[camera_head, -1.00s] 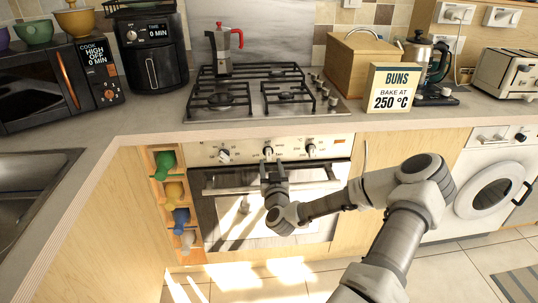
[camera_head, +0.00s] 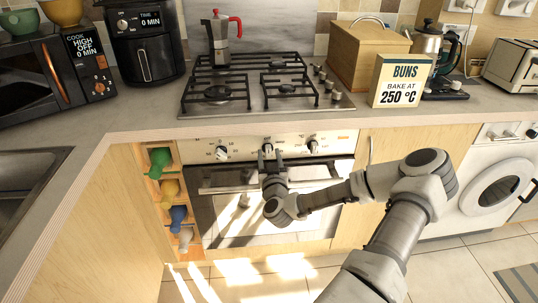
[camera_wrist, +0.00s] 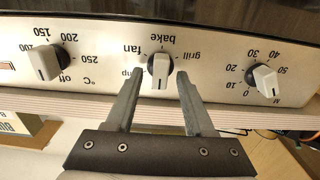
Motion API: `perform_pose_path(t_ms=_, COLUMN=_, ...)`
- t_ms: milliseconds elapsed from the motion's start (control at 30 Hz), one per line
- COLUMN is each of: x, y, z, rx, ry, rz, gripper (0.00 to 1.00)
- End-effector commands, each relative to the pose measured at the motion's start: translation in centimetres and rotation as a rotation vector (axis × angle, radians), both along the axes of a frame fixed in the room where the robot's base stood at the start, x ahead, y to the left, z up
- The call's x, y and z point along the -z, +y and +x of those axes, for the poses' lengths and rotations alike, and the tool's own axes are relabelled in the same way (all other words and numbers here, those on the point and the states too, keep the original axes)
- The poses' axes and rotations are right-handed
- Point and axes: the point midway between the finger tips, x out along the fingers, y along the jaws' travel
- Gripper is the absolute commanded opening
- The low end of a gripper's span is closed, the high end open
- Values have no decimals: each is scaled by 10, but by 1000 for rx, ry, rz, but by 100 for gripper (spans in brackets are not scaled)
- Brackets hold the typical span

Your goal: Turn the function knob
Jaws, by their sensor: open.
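The function knob (camera_wrist: 160,70) is the middle of three white knobs on the oven's control panel, marked fan, bake and grill in the wrist view, where the lettering appears upside down. It also shows in the head view (camera_head: 267,148). My gripper (camera_head: 271,158) is open in front of the oven panel. In the wrist view its two fingers reach up to either side of the knob, with gaps on both sides. The knob's handle stands roughly upright in that view, near the fan and bake marks. One label is partly hidden by the left finger.
A temperature knob (camera_wrist: 45,62) and a timer knob (camera_wrist: 263,81) flank the function knob. The oven door handle (camera_head: 225,188) runs below the panel. A sign (camera_head: 401,82) on the counter reads "BUNS, BAKE AT 250 °C". A gas hob (camera_head: 255,85) is above.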

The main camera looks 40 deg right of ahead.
Motion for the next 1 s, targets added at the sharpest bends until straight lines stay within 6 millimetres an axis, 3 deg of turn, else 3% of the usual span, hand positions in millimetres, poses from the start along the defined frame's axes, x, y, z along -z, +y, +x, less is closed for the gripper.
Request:
perform_pose_path(t_ms=167, x=0, y=0, z=0, rx=0, ry=0, rz=0, gripper=54)
perform_pose_path(t_ms=500, x=0, y=0, z=0, rx=0, ry=0, rz=0, gripper=0)
perform_pose_path(t_ms=1000, x=-1, y=0, z=1, rx=-2, ry=-21, rz=30, gripper=0)
